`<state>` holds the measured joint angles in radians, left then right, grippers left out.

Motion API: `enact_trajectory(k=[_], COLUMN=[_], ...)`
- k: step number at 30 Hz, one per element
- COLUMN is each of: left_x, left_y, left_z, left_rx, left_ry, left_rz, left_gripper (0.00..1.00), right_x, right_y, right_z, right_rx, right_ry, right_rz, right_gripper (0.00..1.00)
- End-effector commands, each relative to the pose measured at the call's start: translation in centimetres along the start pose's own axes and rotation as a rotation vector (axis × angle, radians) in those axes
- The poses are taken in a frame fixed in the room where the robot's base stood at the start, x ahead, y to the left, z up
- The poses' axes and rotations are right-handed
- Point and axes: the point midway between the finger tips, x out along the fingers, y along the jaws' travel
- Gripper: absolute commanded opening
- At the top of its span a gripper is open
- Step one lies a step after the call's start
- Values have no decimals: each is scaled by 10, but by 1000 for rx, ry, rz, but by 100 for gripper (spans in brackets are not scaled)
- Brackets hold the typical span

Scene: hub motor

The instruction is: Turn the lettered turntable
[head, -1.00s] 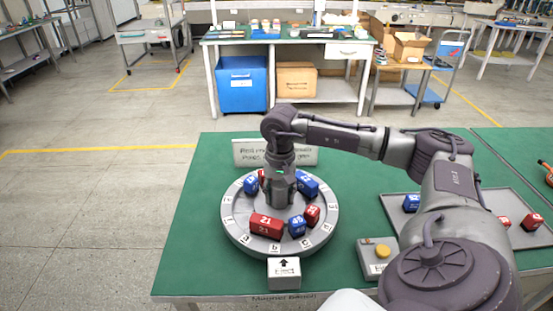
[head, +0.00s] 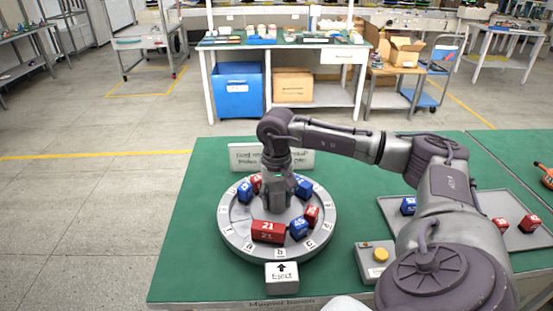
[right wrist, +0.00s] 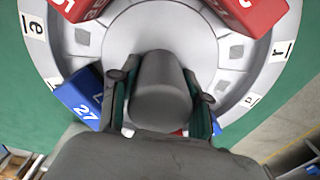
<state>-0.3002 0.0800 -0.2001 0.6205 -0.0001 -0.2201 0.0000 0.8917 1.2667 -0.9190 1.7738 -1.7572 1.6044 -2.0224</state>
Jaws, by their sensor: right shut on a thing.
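The round grey turntable (head: 232,236) lies on the green table, with letter tiles around its rim. The tile b (head: 280,253) is at the front, almost in line with the arrow on the Eject sign (head: 282,278). Red and blue numbered blocks stand on the disc, among them a red 21 block (head: 268,232) and a blue 45 block (head: 298,229). My right gripper (head: 279,205) points down at the middle of the turntable and is shut on its central knob (right wrist: 160,95), mostly hidden in the head view. My left gripper is out of view.
A box with a yellow button (head: 380,255) stands right of the turntable. A grey tray (head: 466,237) with several blocks lies farther right, partly behind my right arm. A sign (head: 242,156) stands behind the turntable. The table's left part is clear.

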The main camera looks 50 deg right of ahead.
Motion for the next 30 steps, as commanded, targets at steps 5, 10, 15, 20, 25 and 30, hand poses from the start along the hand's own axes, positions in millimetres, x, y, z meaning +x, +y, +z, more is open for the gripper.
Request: enact_trajectory(k=[5, 10, 15, 20, 25, 30], left_x=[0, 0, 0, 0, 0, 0], left_y=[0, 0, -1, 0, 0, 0], left_z=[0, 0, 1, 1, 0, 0], left_rx=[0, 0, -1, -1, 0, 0], left_ry=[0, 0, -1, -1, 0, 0], left_rz=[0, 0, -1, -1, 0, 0], left_gripper=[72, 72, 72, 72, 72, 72], right_x=[0, 0, -1, -18, -54, -89], right_y=[0, 0, 0, -1, -1, -1], right_z=[0, 0, 0, -1, -1, 0], right_rx=[0, 0, 1, 1, 1, 1], right_ry=[-1, -1, 0, 2, 3, 2], right_rz=[0, 0, 0, -3, -5, -4], right_gripper=[70, 72, 72, 72, 72, 72])
